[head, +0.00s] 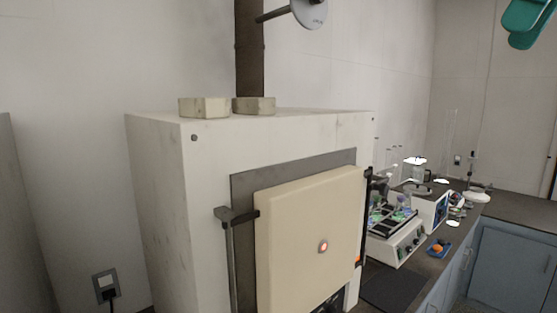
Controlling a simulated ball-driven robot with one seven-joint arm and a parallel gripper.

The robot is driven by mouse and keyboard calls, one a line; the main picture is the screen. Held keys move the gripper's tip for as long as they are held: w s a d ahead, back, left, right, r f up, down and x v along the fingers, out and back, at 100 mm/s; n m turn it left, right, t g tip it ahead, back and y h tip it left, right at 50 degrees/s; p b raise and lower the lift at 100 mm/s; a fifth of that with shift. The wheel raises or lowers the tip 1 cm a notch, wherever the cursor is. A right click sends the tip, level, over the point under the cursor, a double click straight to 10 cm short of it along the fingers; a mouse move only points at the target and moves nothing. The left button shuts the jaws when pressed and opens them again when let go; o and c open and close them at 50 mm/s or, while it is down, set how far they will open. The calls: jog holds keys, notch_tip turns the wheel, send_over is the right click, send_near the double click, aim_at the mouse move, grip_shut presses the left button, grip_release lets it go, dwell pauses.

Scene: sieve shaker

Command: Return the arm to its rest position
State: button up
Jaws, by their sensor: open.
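My gripper's fingertips do not show in the head view. A smooth teal-green piece enters at the top right corner, high above the bench and cut off by the frame edge. It may be a link of my arm, but I cannot tell for sure. No sieve shaker can be made out clearly.
A large white furnace (160,190) with a cream door (300,240) fills the middle. Two pale blocks (204,107) lie on top by a dark flue (249,50). Right of it, a dark bench (425,262) holds a white shaker with flasks (395,243) and other instruments.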

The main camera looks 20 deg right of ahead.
jog(key=w+d+f+t+y+b, duration=0.1)
jog(key=w+f+y, duration=0.1)
jog(key=w+f, duration=0.75)
jog(key=w+d+f+t+y+b, duration=0.15)
jog(key=w+f, duration=0.45)
jog(key=f, duration=0.7)
jog(key=w+a+f+m, duration=0.15)
jog(key=a+f, duration=0.25)
jog(key=f, duration=0.9)
jog(key=w+a+f+m, duration=0.15)
jog(key=a+f, duration=0.25)
jog(key=f, duration=0.8)
jog(key=s+a+f+m+g, duration=0.1)
jog(key=s+a+f, duration=0.1)
jog(key=s+f, duration=0.35)
jog(key=s+a+f+m+h, duration=0.1)
jog(key=s+a+f, duration=0.1)
jog(key=f, duration=0.6)
jog(key=s+a+f+g, duration=0.1)
jog(key=s+a+f, duration=0.25)
jog(key=f, duration=0.35)
jog(key=s+d+f+g+h+b, duration=0.1)
jog(key=s+f+g+h, duration=0.1)
jog(key=s+f, duration=0.4)
jog(key=s+d+f+g+h, duration=0.1)
jog(key=s+f, duration=0.5)
jog(key=s, duration=1.1)
jog(key=shift+d+g+h+b, duration=0.25)
jog(key=shift+g+h+b, duration=0.2)
jog(key=shift+h, duration=0.4)
